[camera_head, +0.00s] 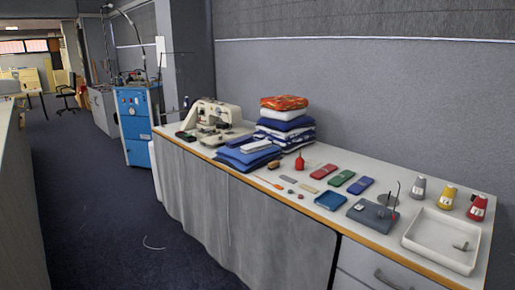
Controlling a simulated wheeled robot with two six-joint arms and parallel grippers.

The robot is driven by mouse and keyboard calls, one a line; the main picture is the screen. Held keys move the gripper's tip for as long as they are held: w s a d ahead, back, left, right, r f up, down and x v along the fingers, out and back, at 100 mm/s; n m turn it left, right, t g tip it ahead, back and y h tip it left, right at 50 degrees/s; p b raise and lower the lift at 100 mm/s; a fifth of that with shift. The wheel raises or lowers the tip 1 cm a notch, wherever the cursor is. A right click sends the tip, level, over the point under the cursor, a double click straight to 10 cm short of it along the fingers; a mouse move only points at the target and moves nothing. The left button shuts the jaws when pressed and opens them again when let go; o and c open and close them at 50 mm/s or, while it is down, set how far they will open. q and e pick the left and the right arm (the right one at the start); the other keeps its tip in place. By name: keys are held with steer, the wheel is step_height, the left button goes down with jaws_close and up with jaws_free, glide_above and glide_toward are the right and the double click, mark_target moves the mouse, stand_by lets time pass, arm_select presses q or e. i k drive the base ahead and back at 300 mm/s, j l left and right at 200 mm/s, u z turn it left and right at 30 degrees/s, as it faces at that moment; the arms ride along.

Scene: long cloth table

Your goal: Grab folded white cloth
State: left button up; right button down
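A small folded white cloth (256,146) lies on top of a low pile of folded blue cloth (248,160) near the front edge of the table (300,208). Behind it stands a taller stack of folded cloths with blue and white layers; a white layer (284,115) shows under a red-orange patterned folded cloth (284,102) on top. Neither of my grippers is in view.
A beige sewing machine (213,115) stands left of the cloths. A red bottle (299,162), small coloured cases, a blue tray (330,201), a white tray (440,240) and thread cones lie to the right. Dark floor is open in front.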

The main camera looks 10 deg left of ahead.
mark_target(256, 146)
steer(key=i+j+z, duration=0.45)
steer(key=i+j, duration=0.75)
steer(key=i, duration=0.05)
